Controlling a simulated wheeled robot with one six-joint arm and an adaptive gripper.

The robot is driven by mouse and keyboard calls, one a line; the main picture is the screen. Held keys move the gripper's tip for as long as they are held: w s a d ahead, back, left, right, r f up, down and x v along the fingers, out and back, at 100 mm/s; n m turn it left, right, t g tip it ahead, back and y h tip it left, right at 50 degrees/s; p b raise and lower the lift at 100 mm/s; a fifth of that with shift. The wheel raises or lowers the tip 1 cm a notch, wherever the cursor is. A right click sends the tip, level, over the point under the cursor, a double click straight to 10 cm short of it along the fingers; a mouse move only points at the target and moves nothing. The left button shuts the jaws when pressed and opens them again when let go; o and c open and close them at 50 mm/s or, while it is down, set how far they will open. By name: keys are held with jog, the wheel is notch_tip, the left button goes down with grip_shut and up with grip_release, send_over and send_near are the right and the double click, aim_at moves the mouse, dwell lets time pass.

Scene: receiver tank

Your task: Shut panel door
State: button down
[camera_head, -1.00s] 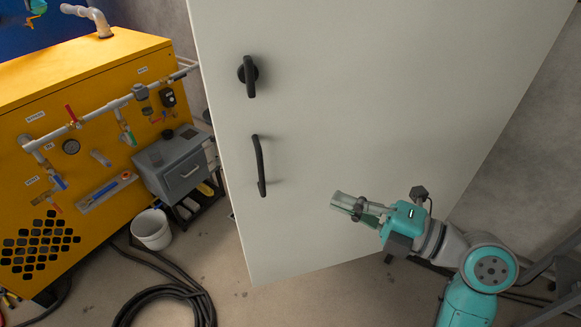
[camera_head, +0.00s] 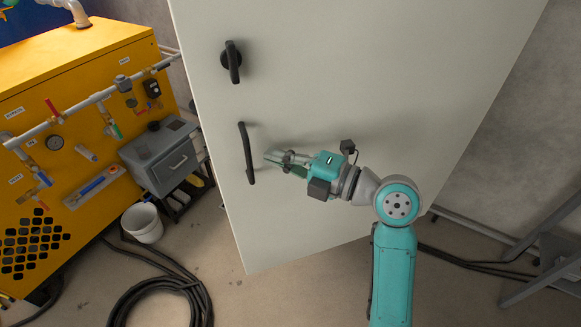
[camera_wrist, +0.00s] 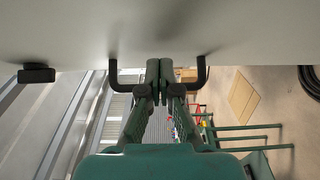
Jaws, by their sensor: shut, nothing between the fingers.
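The panel door (camera_head: 330,95) is a large pale grey leaf that fills the middle of the head view and stands at an angle to the room. It carries a black bar handle (camera_head: 246,153) and, above that, a black turn latch (camera_head: 232,62). My gripper (camera_head: 272,156) is shut and empty, just right of the bar handle and close to the door face. In the wrist view, my closed fingertips (camera_wrist: 160,68) show between the two ends of the bar handle (camera_wrist: 203,75). I cannot tell whether they touch the door or handle.
A yellow machine (camera_head: 70,130) with pipes and valves stands at the left. A grey box (camera_head: 160,158), a white bucket (camera_head: 142,222) and a coiled black hose (camera_head: 160,298) lie near it. Grey metal steps (camera_head: 550,260) stand at the lower right.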

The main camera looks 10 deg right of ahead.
jog(key=shift+w+a, duration=0.1)
jog(key=shift+w, duration=0.45)
